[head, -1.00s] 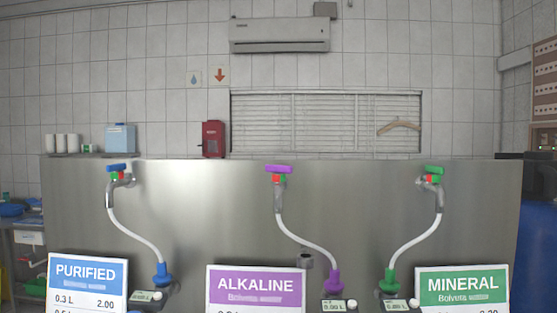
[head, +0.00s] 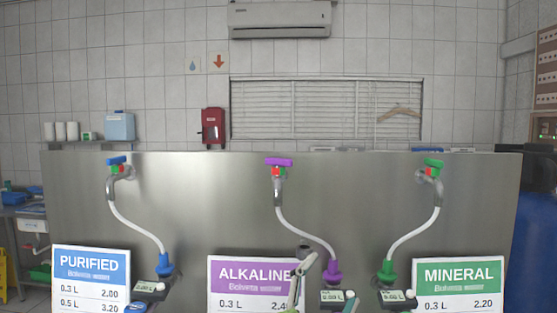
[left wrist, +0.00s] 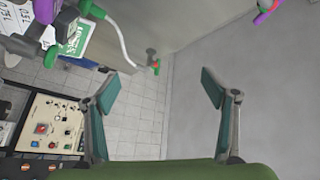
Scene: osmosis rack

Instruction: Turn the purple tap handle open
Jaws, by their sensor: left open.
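The purple tap handle (head: 279,162) sits crosswise on top of the middle tap, above the ALKALINE sign (head: 255,282). A white hose (head: 300,232) runs from that tap down to a purple nozzle (head: 333,272). My left gripper (head: 303,268) shows partly at the bottom of the head view, below the tap and in front of the panel, apart from the handle. In the left wrist view its fingers (left wrist: 160,82) are spread with nothing between them. A purple handle (left wrist: 266,12) shows there at the top right, cut by the edge. My right gripper is not in view.
The blue-handled tap (head: 117,161) stands to the left and the green-handled tap (head: 433,164) to the right. The steel panel (head: 220,200) behind is flat. Signs and small displays line the bottom.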

